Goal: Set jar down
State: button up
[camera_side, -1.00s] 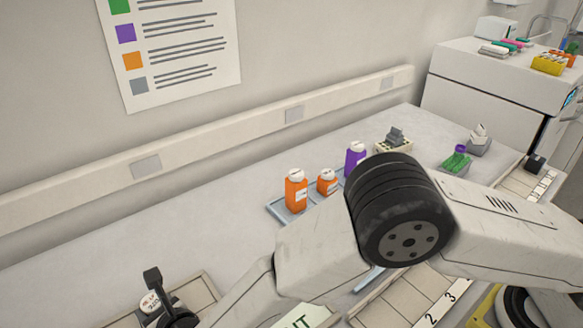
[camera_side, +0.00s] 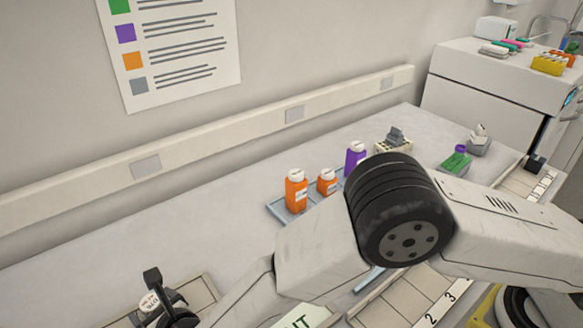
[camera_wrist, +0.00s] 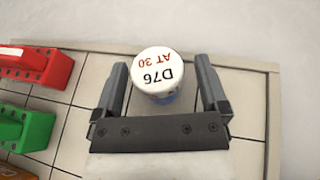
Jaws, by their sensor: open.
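The jar (camera_wrist: 158,73) has a white lid printed "D76 AT 30" and a bit of bluish body below it in the wrist view. It stands between the fingers of my gripper (camera_wrist: 161,75), which is open, with a small gap on each side of the lid. The jar appears to be on a beige tiled board (camera_wrist: 80,95); its base is hidden under the lid. In the side view the white lid (camera_side: 148,301) shows at the lower left beside my dark gripper (camera_side: 160,300), over the board's divided cells.
Red (camera_wrist: 35,66) and green (camera_wrist: 24,128) blocks lie left of my gripper in the wrist view. The bench at the back left is clear.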

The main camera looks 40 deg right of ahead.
jog(key=shift+v, duration=3.75)
jog(key=shift+d, duration=0.1)
